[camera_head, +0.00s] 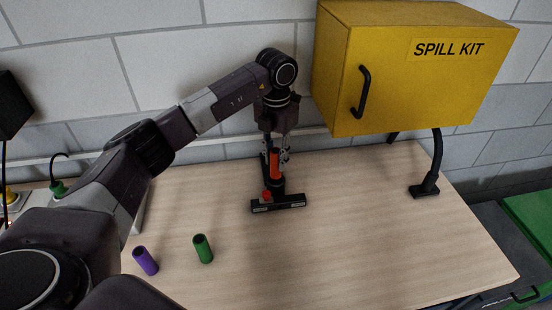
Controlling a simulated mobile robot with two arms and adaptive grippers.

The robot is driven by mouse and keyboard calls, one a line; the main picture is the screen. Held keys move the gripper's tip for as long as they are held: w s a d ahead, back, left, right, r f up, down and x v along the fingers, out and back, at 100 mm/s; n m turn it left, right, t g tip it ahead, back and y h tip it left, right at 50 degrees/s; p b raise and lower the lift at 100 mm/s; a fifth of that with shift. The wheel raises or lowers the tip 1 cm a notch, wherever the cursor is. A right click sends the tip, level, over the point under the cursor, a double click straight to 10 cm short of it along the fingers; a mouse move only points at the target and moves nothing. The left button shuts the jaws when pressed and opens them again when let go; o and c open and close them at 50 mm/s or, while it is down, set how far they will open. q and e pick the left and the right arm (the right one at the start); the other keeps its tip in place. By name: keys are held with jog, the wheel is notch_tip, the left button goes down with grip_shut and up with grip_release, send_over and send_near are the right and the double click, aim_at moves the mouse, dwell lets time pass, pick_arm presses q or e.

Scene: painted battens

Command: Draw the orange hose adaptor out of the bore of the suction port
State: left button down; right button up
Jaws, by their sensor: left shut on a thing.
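The orange hose adaptor (275,163) stands upright at the black suction port (277,186), whose wide flat foot rests on the wooden table. My left gripper (275,150) comes down from above and is shut on the upper part of the adaptor. The adaptor's lower end meets the top of the port; how deep it sits in the bore I cannot tell. A small red part (266,195) shows on the port's left side. My right gripper is not in view.
A yellow spill kit cabinet (420,70) hangs at the upper right above a black bracket (425,188).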

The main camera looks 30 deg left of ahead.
aim_at(276, 151)
pick_arm(q)
jog(key=shift+r, duration=0.2)
dwell(0.4)
jog(key=shift+r+p, duration=1)
jog(key=shift+r, duration=0.4)
jog(key=shift+f, duration=0.1)
